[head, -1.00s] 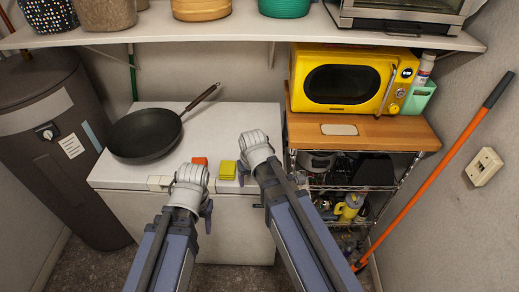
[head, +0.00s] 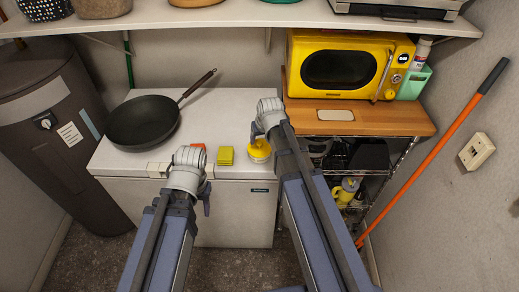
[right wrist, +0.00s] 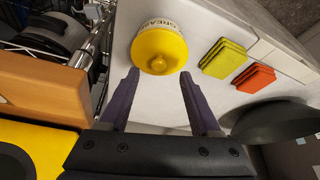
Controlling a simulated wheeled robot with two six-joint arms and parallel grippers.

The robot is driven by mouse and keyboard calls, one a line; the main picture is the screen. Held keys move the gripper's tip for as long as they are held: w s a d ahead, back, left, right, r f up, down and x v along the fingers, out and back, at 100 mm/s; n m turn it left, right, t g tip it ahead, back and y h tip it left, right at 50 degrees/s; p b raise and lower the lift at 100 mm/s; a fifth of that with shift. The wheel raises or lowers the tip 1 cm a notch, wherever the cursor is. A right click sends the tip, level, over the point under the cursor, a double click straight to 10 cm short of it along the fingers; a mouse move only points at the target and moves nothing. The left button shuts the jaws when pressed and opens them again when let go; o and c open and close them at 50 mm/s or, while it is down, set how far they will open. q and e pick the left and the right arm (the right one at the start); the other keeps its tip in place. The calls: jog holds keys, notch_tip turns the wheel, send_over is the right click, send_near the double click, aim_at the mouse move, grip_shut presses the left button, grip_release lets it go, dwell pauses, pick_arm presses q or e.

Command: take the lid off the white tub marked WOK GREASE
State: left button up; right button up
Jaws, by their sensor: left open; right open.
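The white tub (right wrist: 154,24) has a yellow lid (right wrist: 160,47) with a round knob; only "GREASE" is readable on its side. In the head view the tub (head: 260,158) stands upright near the front right of the white chest top, lid on. My right gripper (right wrist: 159,75) is open and empty, its fingertips just short of the lid, one to each side of it in the right wrist view. In the head view my right gripper (head: 257,130) is just behind the tub. My left gripper (head: 205,186) is at the chest's front edge, its fingers mostly hidden.
A yellow sponge (head: 226,155) and a red sponge (head: 198,147) lie left of the tub. A black pan (head: 142,122) sits farther left. A yellow microwave (head: 342,65) stands on a wooden-topped rack (head: 380,118) to the right. A shelf (head: 230,20) hangs above.

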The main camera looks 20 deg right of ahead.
aim_at(260, 143)
jog(key=b+x, duration=0.4)
jog(key=x, duration=0.1)
jog(key=shift+w+d, duration=0.1)
jog(key=shift+w, duration=0.1)
jog(key=shift+c, duration=0.3)
grip_shut()
